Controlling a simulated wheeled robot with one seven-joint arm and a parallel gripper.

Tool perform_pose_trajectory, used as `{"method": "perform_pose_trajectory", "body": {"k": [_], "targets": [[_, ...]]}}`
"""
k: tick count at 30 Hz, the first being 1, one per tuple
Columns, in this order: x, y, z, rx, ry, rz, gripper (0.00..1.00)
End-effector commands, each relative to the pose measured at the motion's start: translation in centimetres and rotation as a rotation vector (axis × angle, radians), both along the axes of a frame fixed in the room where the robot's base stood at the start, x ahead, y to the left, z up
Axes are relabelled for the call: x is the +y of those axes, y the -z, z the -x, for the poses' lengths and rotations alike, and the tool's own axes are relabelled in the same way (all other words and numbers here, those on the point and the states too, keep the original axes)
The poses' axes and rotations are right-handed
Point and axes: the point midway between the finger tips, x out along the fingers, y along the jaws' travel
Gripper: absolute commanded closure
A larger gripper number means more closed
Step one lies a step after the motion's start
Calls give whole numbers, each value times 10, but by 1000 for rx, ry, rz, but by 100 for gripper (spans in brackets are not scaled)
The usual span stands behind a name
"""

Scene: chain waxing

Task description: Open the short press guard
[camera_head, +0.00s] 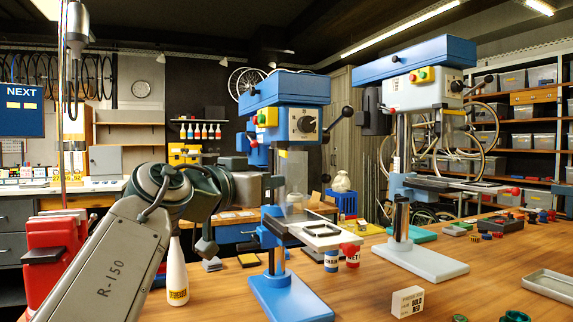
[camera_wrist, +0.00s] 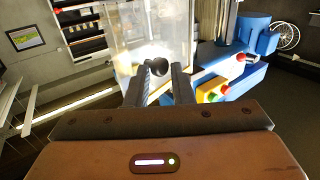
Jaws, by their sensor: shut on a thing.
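The short press (camera_head: 286,115) is blue and stands on the bench in the middle of the head view. Its clear guard (camera_head: 295,180) hangs upright below the head, above the small table (camera_head: 323,231). In the wrist view the guard (camera_wrist: 140,35) is a see-through panel just ahead of my gripper. My gripper (camera_wrist: 159,77) is shut on the guard's dark round knob (camera_wrist: 155,66), with a finger on each side. In the head view my arm reaches in from the left, and the fingertips are hard to make out beside the guard.
A taller blue and white press (camera_head: 412,90) stands to the right. A white bottle (camera_head: 177,272) stands left of the short press, near my arm. Small tins (camera_head: 352,258) and a white box (camera_head: 407,301) are on the bench.

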Motion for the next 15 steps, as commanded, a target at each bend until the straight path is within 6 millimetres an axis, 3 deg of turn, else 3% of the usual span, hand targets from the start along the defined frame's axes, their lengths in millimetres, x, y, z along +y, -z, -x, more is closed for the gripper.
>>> {"method": "perform_pose_trajectory", "body": {"k": [1,15], "targets": [[6,-11,-5,-17,-3,14,100],[-1,0,-21,-7,68,6,100]]}}
